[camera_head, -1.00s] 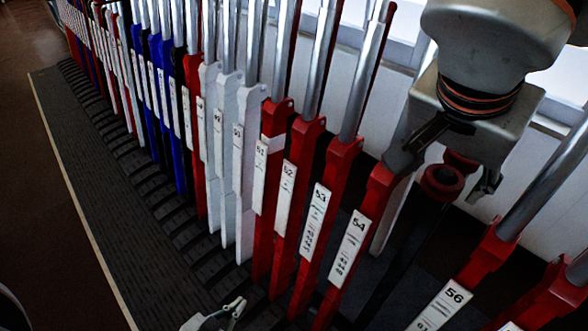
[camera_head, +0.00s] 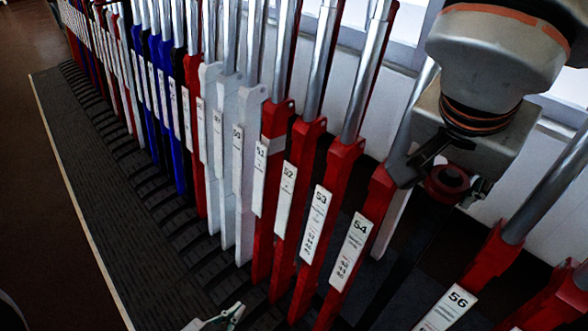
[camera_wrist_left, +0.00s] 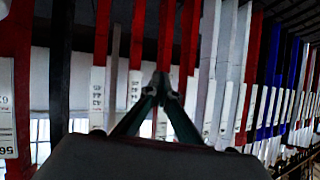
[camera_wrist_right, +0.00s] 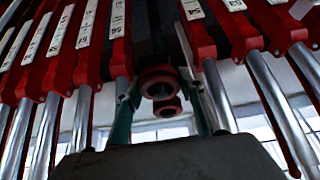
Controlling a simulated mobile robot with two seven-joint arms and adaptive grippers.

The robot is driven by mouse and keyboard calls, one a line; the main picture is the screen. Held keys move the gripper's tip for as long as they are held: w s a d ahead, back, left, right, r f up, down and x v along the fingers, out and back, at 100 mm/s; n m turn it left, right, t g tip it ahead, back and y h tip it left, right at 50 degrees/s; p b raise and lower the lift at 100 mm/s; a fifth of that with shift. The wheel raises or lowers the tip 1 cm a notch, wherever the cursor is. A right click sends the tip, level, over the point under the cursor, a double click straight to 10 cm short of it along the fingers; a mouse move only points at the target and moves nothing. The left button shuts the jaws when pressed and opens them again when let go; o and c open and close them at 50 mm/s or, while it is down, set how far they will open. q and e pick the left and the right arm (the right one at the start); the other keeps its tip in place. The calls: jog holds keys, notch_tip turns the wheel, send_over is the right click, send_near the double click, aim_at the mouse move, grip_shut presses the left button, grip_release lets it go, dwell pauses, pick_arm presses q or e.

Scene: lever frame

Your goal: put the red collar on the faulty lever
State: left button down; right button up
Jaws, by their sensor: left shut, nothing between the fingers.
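The red collar (camera_head: 445,186) is a ring-shaped piece between levers 54 and 56. The right wrist view shows two red rings, one larger (camera_wrist_right: 160,72) and one smaller behind it; what bears them is unclear. My right gripper (camera_head: 455,178) is open, a finger on each side of the collar, apparently not clamping it. My left gripper (camera_head: 234,312) is shut and empty at the head view's bottom edge; its tips meet in the left wrist view (camera_wrist_left: 160,82). Red levers 53 (camera_head: 316,225), 54 (camera_head: 372,205) and 56 (camera_head: 490,257) stand nearby. I cannot tell which lever is faulty.
A long row of red, white, blue and black levers runs to the far left. Their steel handles crowd around my right gripper. A dark walkway (camera_head: 100,220) lies clear in front of the row. A white wall with windows stands behind.

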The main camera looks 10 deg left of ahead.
jog(key=shift+r, duration=0.1)
jog(key=shift+r+p, duration=0.45)
jog(key=shift+r, duration=0.15)
jog(key=shift+r+p, duration=0.95)
jog(key=shift+r, duration=0.3)
jog(key=shift+r+p, duration=0.75)
jog(key=shift+r, duration=0.1)
jog(key=shift+r+p, duration=0.5)
jog(key=shift+r, duration=0.1)
jog(key=shift+r+p, duration=0.7)
jog(key=shift+r, duration=0.2)
